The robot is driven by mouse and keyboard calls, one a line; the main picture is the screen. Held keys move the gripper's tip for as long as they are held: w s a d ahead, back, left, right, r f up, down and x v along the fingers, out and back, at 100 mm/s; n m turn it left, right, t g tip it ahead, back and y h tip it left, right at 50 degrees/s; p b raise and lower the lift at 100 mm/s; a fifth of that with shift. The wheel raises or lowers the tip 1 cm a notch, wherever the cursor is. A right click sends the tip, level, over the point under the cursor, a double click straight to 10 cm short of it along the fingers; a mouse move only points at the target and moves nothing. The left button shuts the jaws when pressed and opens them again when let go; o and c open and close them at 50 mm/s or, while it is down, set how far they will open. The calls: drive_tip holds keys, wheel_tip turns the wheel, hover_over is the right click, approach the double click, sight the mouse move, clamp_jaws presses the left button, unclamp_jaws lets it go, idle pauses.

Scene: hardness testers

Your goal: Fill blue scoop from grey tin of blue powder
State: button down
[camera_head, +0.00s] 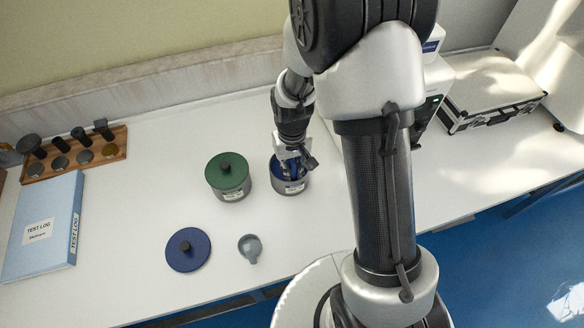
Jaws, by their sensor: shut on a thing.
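The grey tin (292,187) stands open on the white bench, with a label on its front and blue powder (277,168) showing inside. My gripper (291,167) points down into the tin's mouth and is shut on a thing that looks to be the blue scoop. The scoop is mostly hidden by the fingers and the tin, so I cannot tell how deep it sits or whether it holds powder. A dark blue lid (188,252) with a black knob lies on the bench to the front left.
A green-lidded tin (228,180) stands close left of the open tin. A grey spoon-shaped rest (251,246) lies in front. A blue test log binder (40,228) and a wooden rack (75,158) are far left. A case (492,90) is at right.

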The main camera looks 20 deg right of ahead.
drive_tip(key=shift+r, duration=0.1)
drive_tip(key=shift+r+p, duration=4.5)
drive_tip(key=shift+r, duration=1.25)
